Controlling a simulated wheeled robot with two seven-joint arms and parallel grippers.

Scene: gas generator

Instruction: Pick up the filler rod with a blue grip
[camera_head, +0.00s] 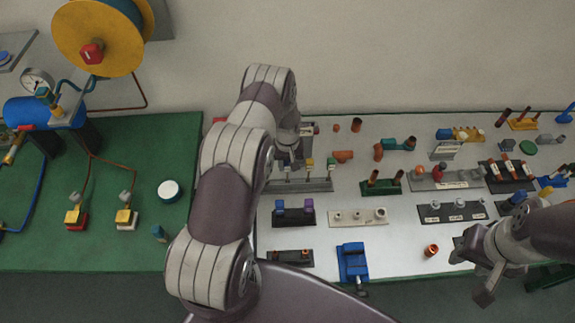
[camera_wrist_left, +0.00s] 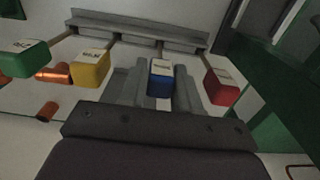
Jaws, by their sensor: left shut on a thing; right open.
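The filler rod with a blue grip (camera_wrist_left: 160,78) shows in the left wrist view, between the two fingers of my left gripper (camera_wrist_left: 157,88). The gripper is shut on it. In the head view my left gripper (camera_head: 288,155) is over the rod rack (camera_head: 305,186), and the blue grip is hidden. Beside it in the wrist view are rods with a red grip (camera_wrist_left: 221,86), a yellow grip (camera_wrist_left: 89,69) and a green grip (camera_wrist_left: 22,60). I cannot tell whether the blue rod's lower end is in the rack. My right gripper (camera_head: 472,268) is open and empty at the right front.
The white table (camera_head: 395,240) holds several small racks and parts. A blue clamp-like block (camera_head: 352,261) stands at the front edge. A copper fitting (camera_head: 431,250) lies near my right gripper. A green bench (camera_head: 110,240) with gas equipment is at the left.

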